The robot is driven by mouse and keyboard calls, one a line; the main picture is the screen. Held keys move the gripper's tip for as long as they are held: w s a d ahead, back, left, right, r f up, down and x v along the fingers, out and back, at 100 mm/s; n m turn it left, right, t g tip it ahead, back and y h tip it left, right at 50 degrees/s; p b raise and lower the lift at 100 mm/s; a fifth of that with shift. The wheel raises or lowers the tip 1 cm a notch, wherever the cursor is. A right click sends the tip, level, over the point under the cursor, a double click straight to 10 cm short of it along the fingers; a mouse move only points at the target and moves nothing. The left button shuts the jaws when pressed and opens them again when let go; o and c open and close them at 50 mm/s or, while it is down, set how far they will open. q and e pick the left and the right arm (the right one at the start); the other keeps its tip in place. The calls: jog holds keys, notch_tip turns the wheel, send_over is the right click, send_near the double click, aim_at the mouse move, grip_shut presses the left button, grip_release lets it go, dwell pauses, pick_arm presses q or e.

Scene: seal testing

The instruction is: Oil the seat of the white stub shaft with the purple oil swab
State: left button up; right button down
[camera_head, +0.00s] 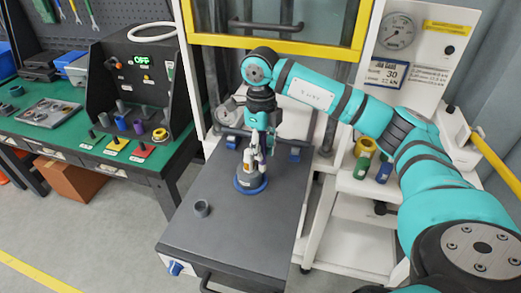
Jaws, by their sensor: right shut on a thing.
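My right gripper (257,148) points down over the dark grey test bench (196,243). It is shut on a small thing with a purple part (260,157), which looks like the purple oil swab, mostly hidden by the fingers. Just below and to the left, the white stub shaft (247,160) appears to stand upright in a grey fixture with a blue base ring (251,187). The swab is close beside the shaft; I cannot tell whether they touch. My left gripper is not in view.
A glass-fronted frame with a yellow bar (270,43) stands behind. A green table (92,150) with small parts is left. Green and blue containers (362,166) stand right, near my arm.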

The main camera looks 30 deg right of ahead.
jog(key=shift+w+a, duration=0.15)
jog(key=shift+w+a, duration=0.25)
jog(key=shift+w, duration=0.1)
dwell(0.5)
jog(key=shift+s+a, duration=0.25)
jog(key=shift+a, duration=0.75)
jog(key=shift+w, duration=0.1)
jog(key=shift+a, duration=0.2)
